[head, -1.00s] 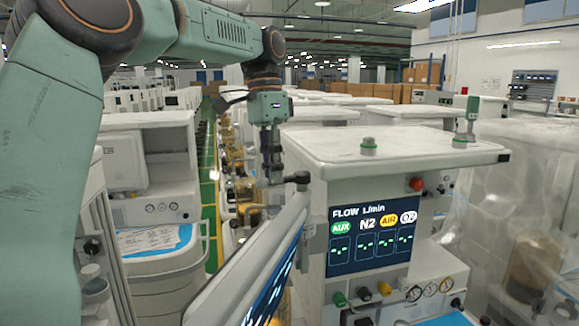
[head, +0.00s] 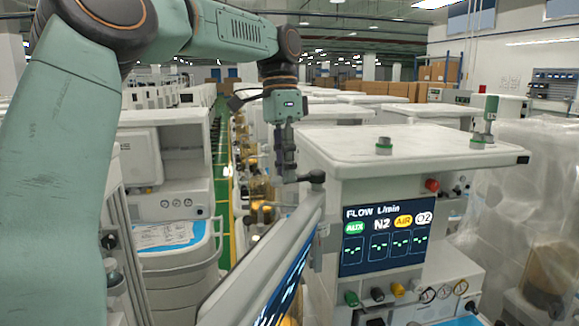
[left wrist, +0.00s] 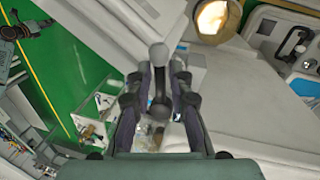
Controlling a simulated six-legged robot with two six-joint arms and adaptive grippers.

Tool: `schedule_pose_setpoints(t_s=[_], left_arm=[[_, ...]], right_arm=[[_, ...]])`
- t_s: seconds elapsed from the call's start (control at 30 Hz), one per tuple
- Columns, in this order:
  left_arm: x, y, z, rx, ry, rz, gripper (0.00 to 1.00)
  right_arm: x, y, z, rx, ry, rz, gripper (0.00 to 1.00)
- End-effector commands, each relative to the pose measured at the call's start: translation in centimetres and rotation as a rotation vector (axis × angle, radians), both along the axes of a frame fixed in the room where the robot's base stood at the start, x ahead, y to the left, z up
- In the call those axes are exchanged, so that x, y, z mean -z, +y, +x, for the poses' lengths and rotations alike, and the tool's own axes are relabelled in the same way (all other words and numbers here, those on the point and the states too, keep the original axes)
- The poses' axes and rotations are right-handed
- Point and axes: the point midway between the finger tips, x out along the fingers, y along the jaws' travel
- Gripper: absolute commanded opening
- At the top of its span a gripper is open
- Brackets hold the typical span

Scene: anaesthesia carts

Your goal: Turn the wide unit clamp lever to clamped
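The clamp lever (head: 317,177) is a dark grey bar with a rounded knob, beside the near left corner of the wide unit's top, above the tilted screen panel. In the left wrist view the lever (left wrist: 158,85) runs between my fingers, its pale grey knob just past the fingertips and its dark end nearer the palm. My left gripper (head: 287,177) points down at the lever; in the left wrist view the gripper (left wrist: 160,72) has its fingers apart on both sides of the bar, with narrow gaps visible. My right gripper is not in view.
The wide unit (head: 400,146) has a white top with small green-based fittings and a flow display (head: 382,238). The tilted screen panel (head: 262,270) stands close below my left gripper.

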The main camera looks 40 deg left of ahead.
Motion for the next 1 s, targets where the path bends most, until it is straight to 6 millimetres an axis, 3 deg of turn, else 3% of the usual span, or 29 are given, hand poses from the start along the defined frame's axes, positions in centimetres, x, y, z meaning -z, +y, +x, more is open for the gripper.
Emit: schedule_pose_setpoints(t_s=[0.17,0.53,1.0], left_arm=[[0.0,-0.1,0.2,0.001,-0.002,-0.001,0.36],[-0.5,0.0,0.3,-0.002,-0.004,-0.001,0.36],[-6.3,1.2,0.6,-0.002,-0.006,-0.001,0.36]], right_arm=[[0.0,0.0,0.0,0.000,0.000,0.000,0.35],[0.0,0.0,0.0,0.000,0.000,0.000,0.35],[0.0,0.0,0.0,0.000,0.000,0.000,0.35]])
